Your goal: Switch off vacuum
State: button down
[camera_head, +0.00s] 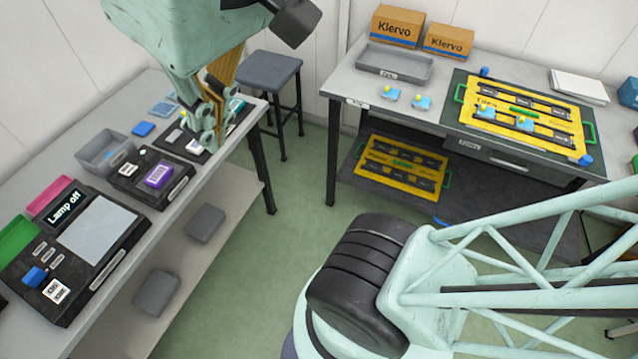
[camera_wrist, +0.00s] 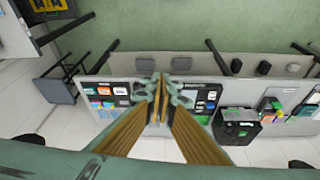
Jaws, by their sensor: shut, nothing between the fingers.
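No part in view can be surely read as a vacuum switch. A black console (camera_head: 92,213) on the left bench has a grey screen, a "Lamp off" sign (camera_head: 66,205) and a blue knob (camera_head: 35,276). Behind it sits a smaller black device (camera_head: 150,172) with a purple label block (camera_head: 158,174). My gripper (camera_head: 212,143) is shut and empty over the far part of this bench, in front of a dark panel (camera_head: 190,143) that it partly hides. In the wrist view my gripper (camera_wrist: 165,88) hangs over the bench between groups of small items.
A grey open bin (camera_head: 103,150) stands beside the small device. A dark stool (camera_head: 270,72) stands behind the left bench.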

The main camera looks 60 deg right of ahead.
jog(key=w+r+g, duration=0.1)
jog(key=w+r, duration=0.2)
jog(key=w, duration=0.4)
jog(key=n+g+p, duration=0.2)
jog(key=g+p, duration=0.1)
jog(key=g, duration=0.3)
send_over(129, 171)
jog(key=w, duration=0.4)
notch_tip(129, 171, down, 30)
jog(key=r, duration=0.1)
jog(key=shift+w+a+f+g+h, duration=0.15)
jog(key=shift+w+a+f, duration=0.1)
jog(key=shift+f, duration=0.4)
jog(key=shift+w+a+f+g+h, duration=0.15)
jog(key=shift+w+a+f, duration=0.05)
jog(key=shift+f, duration=0.45)
jog(key=shift+b+x, duration=0.35)
jog(key=shift+x, duration=6.65)
